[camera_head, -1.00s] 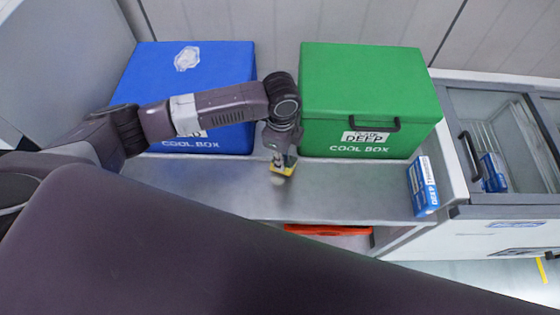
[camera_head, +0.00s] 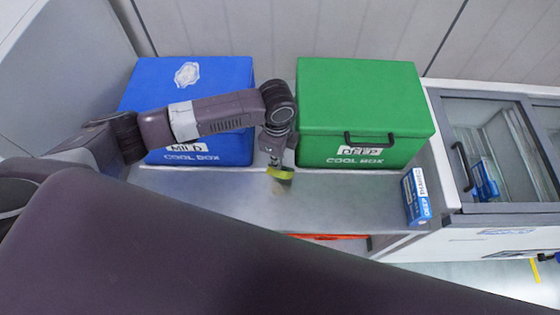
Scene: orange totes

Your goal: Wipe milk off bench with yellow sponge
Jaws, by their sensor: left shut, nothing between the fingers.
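The yellow sponge (camera_head: 281,173) is on or just above the grey metal bench (camera_head: 215,188), between and in front of the two cool boxes. My left gripper (camera_head: 279,163) points down right at the sponge and is shut. Whether the sponge touches its fingertips is too small to tell. A faint pale patch (camera_head: 284,188) shows on the bench just in front of the sponge; I cannot tell if it is milk.
A blue cool box (camera_head: 225,80) and a green cool box (camera_head: 365,95) stand at the back of the bench. A blue and white carton (camera_head: 416,198) stands at its right end, beside a glass-topped freezer (camera_head: 495,218). An orange tote (camera_head: 328,236) shows below the front edge.

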